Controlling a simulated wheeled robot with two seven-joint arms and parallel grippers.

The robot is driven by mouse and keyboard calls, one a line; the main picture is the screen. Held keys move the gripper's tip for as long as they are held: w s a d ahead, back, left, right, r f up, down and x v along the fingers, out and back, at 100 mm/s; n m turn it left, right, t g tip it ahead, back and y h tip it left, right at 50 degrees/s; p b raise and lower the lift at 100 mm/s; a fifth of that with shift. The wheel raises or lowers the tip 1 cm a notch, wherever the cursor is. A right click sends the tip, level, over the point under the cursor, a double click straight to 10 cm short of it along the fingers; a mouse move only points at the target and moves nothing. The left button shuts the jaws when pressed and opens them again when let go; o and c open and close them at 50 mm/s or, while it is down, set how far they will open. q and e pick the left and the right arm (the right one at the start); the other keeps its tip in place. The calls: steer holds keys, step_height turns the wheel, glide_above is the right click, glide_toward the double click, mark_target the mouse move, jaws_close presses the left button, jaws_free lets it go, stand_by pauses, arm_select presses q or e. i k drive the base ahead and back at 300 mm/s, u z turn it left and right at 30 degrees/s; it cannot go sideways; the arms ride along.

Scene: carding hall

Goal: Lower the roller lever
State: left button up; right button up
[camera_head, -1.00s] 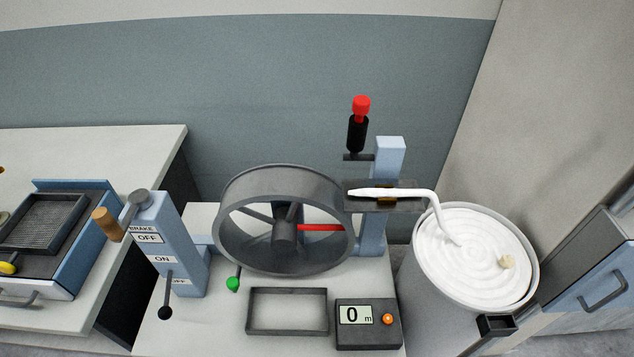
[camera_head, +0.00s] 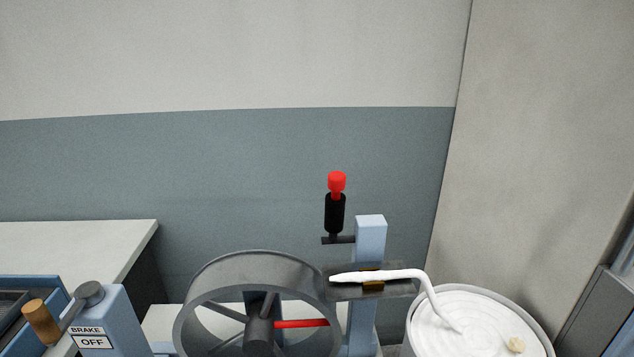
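The roller lever (camera_head: 335,210) has a black grip with a red knob on top. It stands upright, raised on a short dark arm beside the light blue post (camera_head: 370,240). Below it a white sliver strand (camera_head: 385,275) lies over a dark plate (camera_head: 403,289) and bends down into the round can (camera_head: 549,343) at the right. Neither of my grippers is in view.
A large grey wheel (camera_head: 225,268) with a red spoke stands left of the post. A blue brake box (camera_head: 122,318) marked OFF, with a wooden-handled crank (camera_head: 41,322), is further left. A pale table (camera_head: 75,245) is at the left. The space around the lever is clear.

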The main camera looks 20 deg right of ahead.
mark_target(335, 201)
steer(key=k, duration=0.5)
steer(key=z, duration=0.8)
steer(key=i, duration=0.6)
steer(key=u, duration=0.45)
